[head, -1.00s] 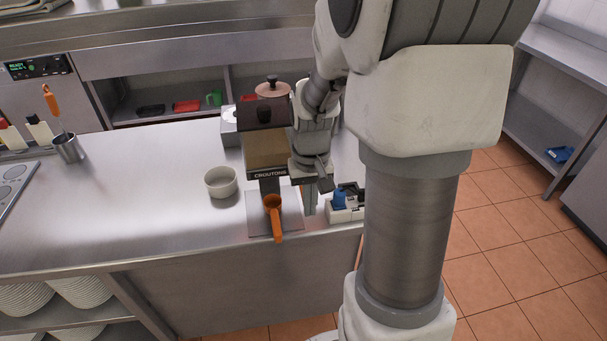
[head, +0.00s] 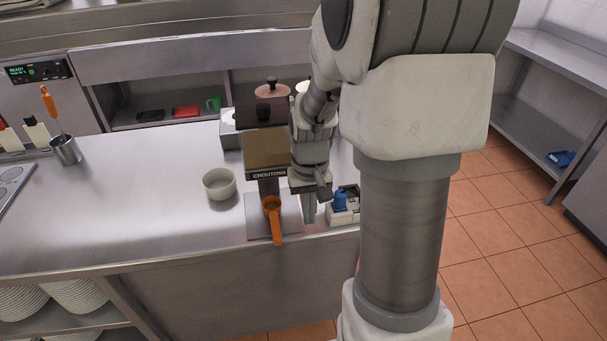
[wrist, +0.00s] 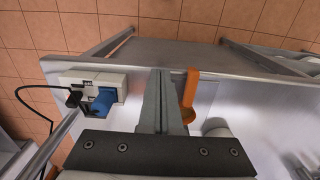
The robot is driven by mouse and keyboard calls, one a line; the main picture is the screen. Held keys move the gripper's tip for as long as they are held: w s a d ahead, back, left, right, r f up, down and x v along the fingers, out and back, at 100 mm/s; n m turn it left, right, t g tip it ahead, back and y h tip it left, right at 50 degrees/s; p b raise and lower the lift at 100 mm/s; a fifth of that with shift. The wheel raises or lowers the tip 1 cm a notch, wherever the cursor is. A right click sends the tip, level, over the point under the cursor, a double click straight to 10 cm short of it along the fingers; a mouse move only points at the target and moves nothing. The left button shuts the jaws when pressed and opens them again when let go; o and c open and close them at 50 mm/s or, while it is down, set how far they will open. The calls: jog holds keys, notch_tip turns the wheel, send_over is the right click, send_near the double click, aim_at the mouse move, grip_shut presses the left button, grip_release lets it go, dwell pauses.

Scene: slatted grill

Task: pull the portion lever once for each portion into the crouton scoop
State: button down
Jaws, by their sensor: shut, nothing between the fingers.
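The crouton dispenser (head: 266,151), a brown-fronted box labelled CROUTONS with a dark top, stands on the steel counter. The orange crouton scoop (head: 272,212) is under it, handle toward the counter's front edge. The scoop's handle also shows in the wrist view (wrist: 190,88), just right of my fingers. My gripper (head: 310,217) is shut and empty, pointing down beside the dispenser's right side, apart from the scoop. It also shows in the wrist view (wrist: 160,72). I cannot make out the portion lever; my arm and gripper cover the dispenser's right side.
A white block with a blue part (head: 341,202) sits close to the right of my gripper, near the counter's edge. A metal cup with an orange-handled utensil (head: 66,151) stands far left. The counter's left middle is clear.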

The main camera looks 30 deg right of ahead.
jog(key=shift+w+f, duration=0.25)
jog(key=shift+f, duration=0.1)
jog(key=r+p, duration=0.2)
jog(key=r, duration=0.1)
jog(key=shift+s, duration=0.4)
jog(key=shift+r+p, duration=1.1)
jog(key=shift+r, duration=0.5)
jog(key=shift+r+p, duration=0.95)
jog(key=shift+r, duration=0.15)
